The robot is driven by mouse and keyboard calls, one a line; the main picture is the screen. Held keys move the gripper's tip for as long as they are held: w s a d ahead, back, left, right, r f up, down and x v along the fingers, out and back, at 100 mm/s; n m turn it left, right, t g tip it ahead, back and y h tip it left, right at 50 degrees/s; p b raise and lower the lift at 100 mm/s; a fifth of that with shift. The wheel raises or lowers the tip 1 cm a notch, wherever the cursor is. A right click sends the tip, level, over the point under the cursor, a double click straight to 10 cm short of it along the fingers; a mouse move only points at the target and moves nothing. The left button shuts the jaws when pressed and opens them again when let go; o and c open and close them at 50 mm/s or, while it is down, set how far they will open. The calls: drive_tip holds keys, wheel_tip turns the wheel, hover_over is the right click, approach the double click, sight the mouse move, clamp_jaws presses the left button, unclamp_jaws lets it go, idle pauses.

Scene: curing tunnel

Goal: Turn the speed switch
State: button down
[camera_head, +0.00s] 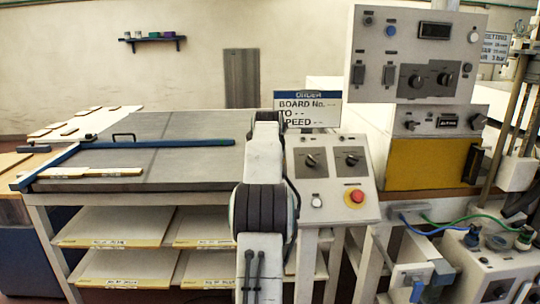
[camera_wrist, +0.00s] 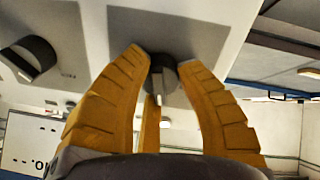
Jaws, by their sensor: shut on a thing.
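In the wrist view, my gripper (camera_wrist: 163,82) has its yellow fingers closed around a dark round knob (camera_wrist: 163,62) with a pale pointer mark. The knob sits on a grey square plate (camera_wrist: 205,35) on a white panel. A second dark knob (camera_wrist: 28,60) is at the left, apart from the fingers. In the head view, the sloped control panel (camera_head: 335,205) has a left rotary switch (camera_head: 311,160) and a right rotary switch (camera_head: 351,158). My gripper is hidden behind my arm there. I cannot read the gripped knob's label.
A red stop button (camera_head: 355,197) and a white button (camera_head: 316,201) are low on the panel. An order sign (camera_head: 307,108) stands behind it. A taller control box (camera_head: 410,50) is at right, and a grey table (camera_head: 190,160) is at left.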

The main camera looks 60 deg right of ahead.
drive_tip(key=shift+w+r+n+p, duration=0.15)
drive_tip(key=shift+r+n+p, duration=0.2)
drive_tip(key=shift+n+p, duration=0.65)
drive_tip(key=shift+f+p, duration=0.15)
drive_tip(key=shift+p, duration=0.2)
drive_tip(key=c, duration=1.3)
unclamp_jaws()
drive_tip(key=shift+o, duration=1.4)
drive_tip(key=shift+w+f, duration=0.15)
drive_tip(key=shift+o, duration=1.1)
drive_tip(key=v, duration=1.2)
